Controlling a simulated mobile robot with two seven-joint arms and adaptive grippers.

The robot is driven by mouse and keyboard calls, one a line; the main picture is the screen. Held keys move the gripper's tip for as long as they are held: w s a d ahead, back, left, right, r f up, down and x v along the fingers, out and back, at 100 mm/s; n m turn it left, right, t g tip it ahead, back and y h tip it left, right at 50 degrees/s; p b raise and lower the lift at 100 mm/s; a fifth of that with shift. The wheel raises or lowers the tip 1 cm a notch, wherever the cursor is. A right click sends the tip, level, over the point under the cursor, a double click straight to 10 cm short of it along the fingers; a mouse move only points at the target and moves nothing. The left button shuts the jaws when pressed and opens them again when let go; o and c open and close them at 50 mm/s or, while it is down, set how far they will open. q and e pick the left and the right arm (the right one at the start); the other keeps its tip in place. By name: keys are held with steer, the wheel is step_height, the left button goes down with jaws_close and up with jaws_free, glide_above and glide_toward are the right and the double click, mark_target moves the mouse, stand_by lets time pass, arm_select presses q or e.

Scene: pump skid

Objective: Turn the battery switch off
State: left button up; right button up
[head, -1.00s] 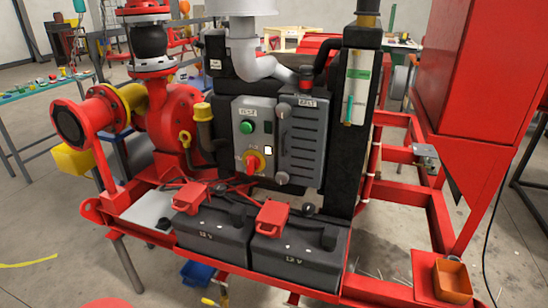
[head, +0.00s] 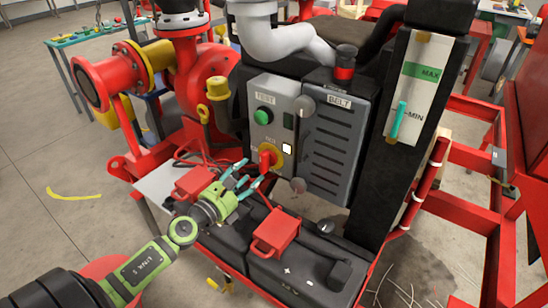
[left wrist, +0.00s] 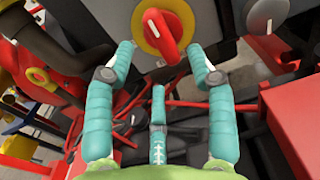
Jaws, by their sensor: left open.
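The battery switch is a red handle on a round yellow plate (head: 268,157), low on the grey control panel (head: 270,110). In the left wrist view the red handle (left wrist: 165,32) is at the top centre, pointing down and slightly right. My left gripper (head: 249,174), with teal fingers, is open and empty just in front of and below the switch. In the left wrist view the gripper (left wrist: 160,52) has its fingertips spread on either side of the handle's lower end. I cannot tell whether they touch it. My right gripper is not in view.
Two black batteries with red terminal covers (head: 275,232) sit under the panel, close to my left arm. A green button (head: 262,117) is above the switch. The ribbed belt guard (head: 325,145) is just right. Red frame rails (head: 470,215) are at the right.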

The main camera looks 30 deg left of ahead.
mark_target(259, 165)
arm_select(q)
steer(key=w, duration=0.2)
steer(key=shift+w+r+p, duration=0.25)
steer(key=shift+w+p, duration=0.1)
steer(key=shift+w+d+f, duration=0.15)
steer(key=shift+w+f, duration=0.05)
steer(key=shift+w, duration=1.3)
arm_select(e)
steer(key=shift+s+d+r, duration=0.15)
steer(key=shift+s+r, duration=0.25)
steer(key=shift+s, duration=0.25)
arm_select(q)
jaws_close()
